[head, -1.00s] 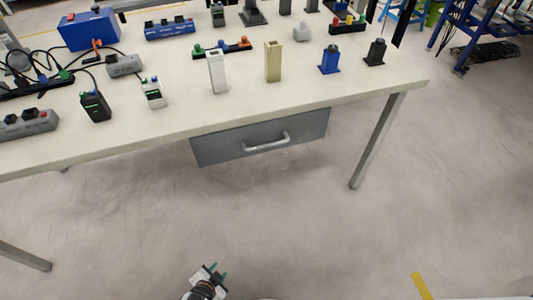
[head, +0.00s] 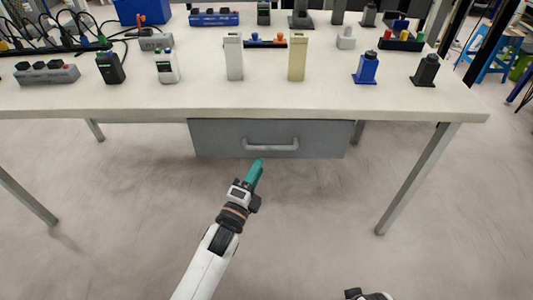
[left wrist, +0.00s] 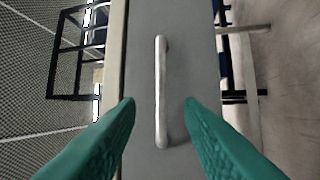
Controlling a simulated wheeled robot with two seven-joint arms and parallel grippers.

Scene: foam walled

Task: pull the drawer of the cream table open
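The cream table (head: 330,101) stands ahead. Its grey drawer (head: 220,140) hangs under the front edge and looks closed, with a pale bar handle (head: 270,147). My left gripper (head: 258,166) is just in front of and below the handle in the head view. In the left wrist view the open teal fingers (left wrist: 160,103) lie either side of the handle (left wrist: 161,90), which runs upright between them in that picture. I see no contact. In the head view only a small part of my right arm shows at the bottom edge; its fingers are not visible.
Devices stand on the tabletop, among them a white block (head: 234,57), a cream block (head: 297,57) and a blue unit (head: 366,68). Table legs (head: 417,178) stand at either side. The floor (head: 320,220) in front of the drawer is clear apart from my arms.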

